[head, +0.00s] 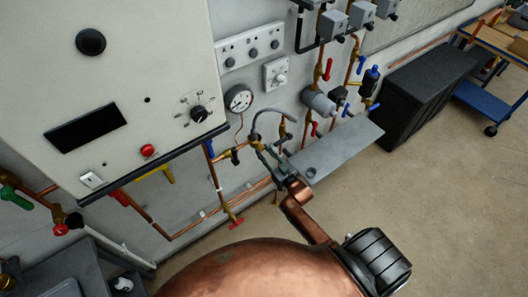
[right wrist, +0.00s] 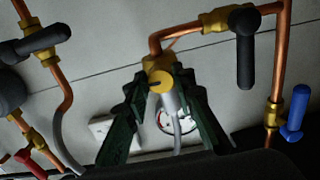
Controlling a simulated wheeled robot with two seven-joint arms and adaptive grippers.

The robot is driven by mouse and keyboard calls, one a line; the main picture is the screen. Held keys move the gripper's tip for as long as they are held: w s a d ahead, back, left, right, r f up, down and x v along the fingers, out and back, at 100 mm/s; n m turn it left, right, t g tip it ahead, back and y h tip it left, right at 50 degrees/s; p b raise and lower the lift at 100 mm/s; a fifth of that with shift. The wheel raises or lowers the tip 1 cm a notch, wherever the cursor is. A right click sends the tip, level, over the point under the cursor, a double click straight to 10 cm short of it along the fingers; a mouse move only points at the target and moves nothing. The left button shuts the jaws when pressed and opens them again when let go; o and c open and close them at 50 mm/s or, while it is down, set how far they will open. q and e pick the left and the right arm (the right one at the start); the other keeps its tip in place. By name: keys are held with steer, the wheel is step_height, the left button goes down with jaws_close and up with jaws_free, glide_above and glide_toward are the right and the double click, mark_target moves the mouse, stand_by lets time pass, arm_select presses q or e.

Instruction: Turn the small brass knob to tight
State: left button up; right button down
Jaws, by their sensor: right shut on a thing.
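The small brass knob (right wrist: 160,79) shows in the right wrist view as a round yellow-brass end with a dark mark on its left side. It sits on a copper pipe fitting. My right gripper (right wrist: 163,90) has its dark green fingers on both sides of the knob and is shut on it. In the head view my right gripper (head: 265,152) reaches up to the brass fittings on the wall pipes, below the round gauge. The knob is too small and too covered there to make out clearly. My left gripper is not in view.
A grey shelf (head: 335,150) juts out just right of my right gripper. A black-handled valve (right wrist: 245,50) and a blue-handled valve (right wrist: 297,108) sit close by in the wrist view. A large control panel (head: 95,75) stands at left. Open floor (head: 440,200) lies at right.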

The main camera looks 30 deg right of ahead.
steer(key=shift+f, duration=0.1)
stand_by(0.4)
steer(key=c, duration=1.6)
jaws_free()
steer(key=s, duration=0.8)
steer(key=s+d, duration=0.1)
steer(key=s, duration=0.3)
